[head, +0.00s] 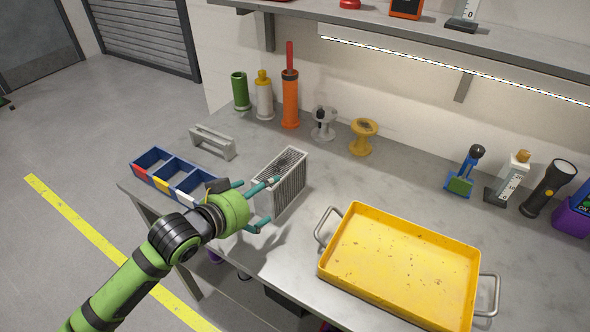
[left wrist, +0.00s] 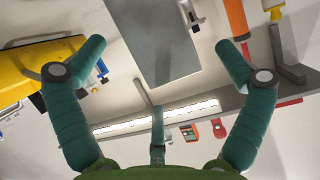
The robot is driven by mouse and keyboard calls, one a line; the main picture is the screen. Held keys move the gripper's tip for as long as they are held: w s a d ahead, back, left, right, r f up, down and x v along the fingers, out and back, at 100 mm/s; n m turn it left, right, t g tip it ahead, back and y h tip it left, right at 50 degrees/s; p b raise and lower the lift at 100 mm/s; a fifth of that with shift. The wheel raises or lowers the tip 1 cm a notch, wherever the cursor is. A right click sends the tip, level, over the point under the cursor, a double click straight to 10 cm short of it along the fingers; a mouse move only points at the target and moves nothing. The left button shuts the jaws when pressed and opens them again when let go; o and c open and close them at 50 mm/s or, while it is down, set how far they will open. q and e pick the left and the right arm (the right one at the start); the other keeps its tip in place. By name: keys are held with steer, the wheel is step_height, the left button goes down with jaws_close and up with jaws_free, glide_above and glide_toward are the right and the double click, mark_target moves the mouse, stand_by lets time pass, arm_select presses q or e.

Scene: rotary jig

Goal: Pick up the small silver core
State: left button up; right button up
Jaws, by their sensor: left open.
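My left gripper (head: 262,200) is open, its teal fingers spread beside the grey grilled box (head: 281,186) on the bench. In the left wrist view the fingers of this gripper (left wrist: 161,48) stand wide apart with nothing held, and a flat grey face shows beyond them. A small silver-grey spool-shaped piece (head: 323,123) stands upright near the back wall, well beyond the gripper; I cannot tell for sure that it is the core. A similar yellow spool (head: 363,136) stands to its right. No other small silver core is plain to see. My right gripper is out of view.
A yellow tray (head: 400,262) with metal handles fills the front right. A blue divided bin (head: 166,165) and a grey handled block (head: 213,141) lie at the left. Green, cream and orange cylinders (head: 290,100) line the back. A shelf (head: 430,30) overhangs the bench.

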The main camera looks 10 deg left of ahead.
mark_target(279, 185)
arm_select(q)
steer(key=shift+w+d+f, duration=0.1)
steer(key=shift+w+d, duration=0.1)
steer(key=shift+w, duration=0.3)
steer(key=shift+w+d, duration=0.2)
steer(key=shift+w, duration=0.3)
steer(key=shift+p+x, duration=0.65)
steer(key=shift+x, duration=1.65)
steer(key=shift+d+f, duration=0.25)
steer(key=c, duration=1.4)
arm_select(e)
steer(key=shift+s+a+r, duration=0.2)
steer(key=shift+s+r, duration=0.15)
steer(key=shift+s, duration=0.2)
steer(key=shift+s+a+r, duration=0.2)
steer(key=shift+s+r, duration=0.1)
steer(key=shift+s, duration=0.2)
